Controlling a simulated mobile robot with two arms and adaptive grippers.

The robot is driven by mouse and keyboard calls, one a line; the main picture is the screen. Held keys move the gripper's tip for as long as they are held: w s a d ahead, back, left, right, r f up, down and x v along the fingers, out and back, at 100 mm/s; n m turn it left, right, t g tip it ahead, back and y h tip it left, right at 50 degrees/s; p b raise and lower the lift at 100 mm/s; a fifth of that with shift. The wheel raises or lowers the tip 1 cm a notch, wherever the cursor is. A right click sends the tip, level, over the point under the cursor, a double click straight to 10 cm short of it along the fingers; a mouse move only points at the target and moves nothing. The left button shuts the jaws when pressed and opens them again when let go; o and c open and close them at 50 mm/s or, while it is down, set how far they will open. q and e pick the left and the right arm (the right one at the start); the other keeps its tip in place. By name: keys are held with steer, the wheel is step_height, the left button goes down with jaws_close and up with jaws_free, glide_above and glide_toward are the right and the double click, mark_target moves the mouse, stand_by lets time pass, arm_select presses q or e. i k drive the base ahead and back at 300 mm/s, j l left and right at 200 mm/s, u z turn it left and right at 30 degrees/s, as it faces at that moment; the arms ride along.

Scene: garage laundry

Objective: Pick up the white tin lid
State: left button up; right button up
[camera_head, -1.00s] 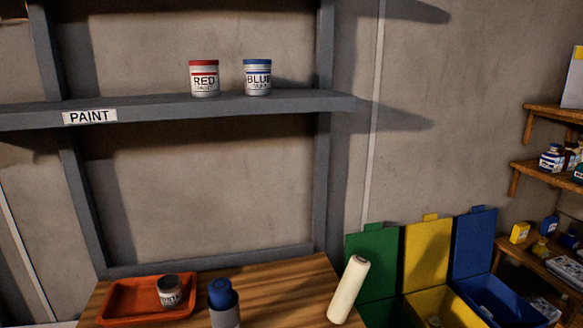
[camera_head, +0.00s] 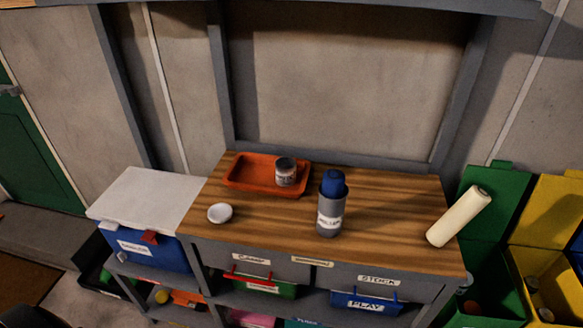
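A small round white lid (camera_head: 220,213) lies flat on the left part of the wooden worktop (camera_head: 385,215), near its left front edge. An open-looking grey tin (camera_head: 286,171) with a white label stands in the orange tray (camera_head: 240,175) behind and to the right of the lid. Neither of my grippers is in view. Nothing touches or covers the lid.
A grey bottle with a blue top (camera_head: 331,210) stands mid-worktop, right of the lid. A cream roll (camera_head: 459,216) is at the right end. A white-topped surface (camera_head: 145,195) adjoins on the left. Green (camera_head: 500,200) and yellow (camera_head: 555,215) bins stand right.

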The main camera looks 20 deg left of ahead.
mark_target(221, 213)
steer(key=u, duration=1.3)
